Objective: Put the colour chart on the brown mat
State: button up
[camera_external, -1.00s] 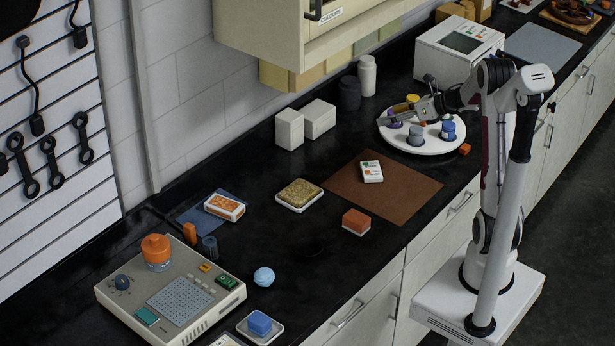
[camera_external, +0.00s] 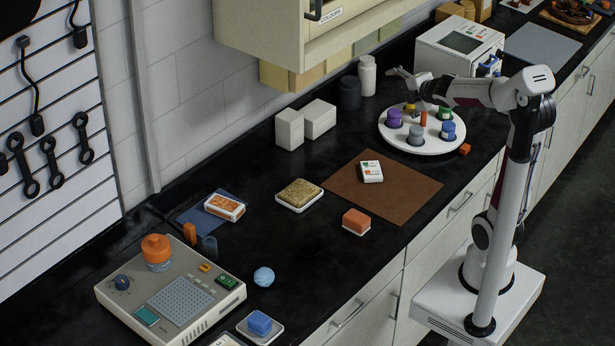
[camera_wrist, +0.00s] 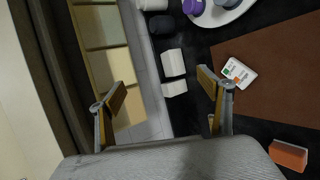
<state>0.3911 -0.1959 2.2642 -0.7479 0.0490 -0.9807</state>
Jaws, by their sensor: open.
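A small white block with green and orange-red patches (camera_external: 371,171) lies on the brown mat (camera_external: 410,195), near its back edge. It looks like the colour chart, but its print is too small to read. In the wrist view, this white block (camera_wrist: 238,72) shows beside the right finger, with the brown mat (camera_wrist: 275,75) around and beyond it. My gripper (camera_external: 403,75) is raised above the back of the round white turntable, well away from the mat. In the wrist view, my gripper (camera_wrist: 163,84) has its fingers wide apart with nothing between them.
The white turntable (camera_external: 440,147) holds several coloured jars. An orange-topped block (camera_external: 356,221) stands at the mat's front-left edge. Two white boxes (camera_external: 304,124) stand against the wall. A white device (camera_external: 458,48) is behind my arm. The mat's right half is bare.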

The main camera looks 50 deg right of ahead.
jog(key=s+a+f+m+g+y, duration=0.2)
jog(key=s+a+f+m, duration=0.1)
jog(key=s+a+m, duration=0.4)
jog(key=s+a+f+m+g+y, duration=0.3)
jog(key=s+a+m, duration=0.5)
jog(key=s+a, duration=0.5)
jog(key=s+f, duration=0.1)
jog(key=s, duration=0.3)
jog(key=shift+f, duration=0.25)
